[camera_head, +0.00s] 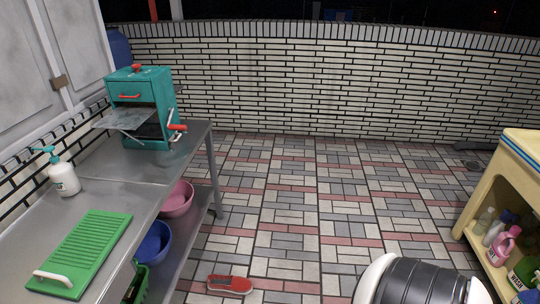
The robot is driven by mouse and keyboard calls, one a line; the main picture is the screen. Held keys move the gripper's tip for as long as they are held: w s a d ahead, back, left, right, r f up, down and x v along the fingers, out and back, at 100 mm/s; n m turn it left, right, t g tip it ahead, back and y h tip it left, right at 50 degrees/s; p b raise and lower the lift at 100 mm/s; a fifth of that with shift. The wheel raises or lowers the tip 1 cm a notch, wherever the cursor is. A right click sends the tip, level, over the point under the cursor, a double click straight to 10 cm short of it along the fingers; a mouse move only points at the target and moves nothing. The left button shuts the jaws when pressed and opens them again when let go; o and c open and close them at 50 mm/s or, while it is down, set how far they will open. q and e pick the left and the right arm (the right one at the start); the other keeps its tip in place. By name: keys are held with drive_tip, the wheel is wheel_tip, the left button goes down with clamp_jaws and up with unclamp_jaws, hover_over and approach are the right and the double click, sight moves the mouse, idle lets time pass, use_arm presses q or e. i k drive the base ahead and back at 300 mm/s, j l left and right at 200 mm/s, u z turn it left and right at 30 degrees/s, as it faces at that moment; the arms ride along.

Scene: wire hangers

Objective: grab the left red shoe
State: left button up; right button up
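One red shoe (230,284) lies on the tiled floor near the bottom of the head view, just right of the metal table's lower shelf. It has a pale sole edge and lies roughly sideways. No second red shoe shows, so I cannot tell from a pair whether this is the left one. Neither of my grippers is in view.
A metal table (150,193) on the left holds a green washboard (84,250), a pump bottle (64,178) and a teal machine (142,105). Basins sit beneath. A yellow cabinet (480,188) with bottles stands right. The middle floor is clear up to the brick wall.

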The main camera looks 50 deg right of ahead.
sight(235, 285)
drive_tip(key=z, duration=1.1)
drive_tip(key=u, duration=0.45)
drive_tip(key=i+l+u, duration=0.2)
drive_tip(key=u, duration=0.25)
drive_tip(key=i+l+u, duration=0.1)
drive_tip(key=l+u, duration=0.35)
drive_tip(key=i+l+u, duration=0.1)
drive_tip(key=l+u, duration=0.35)
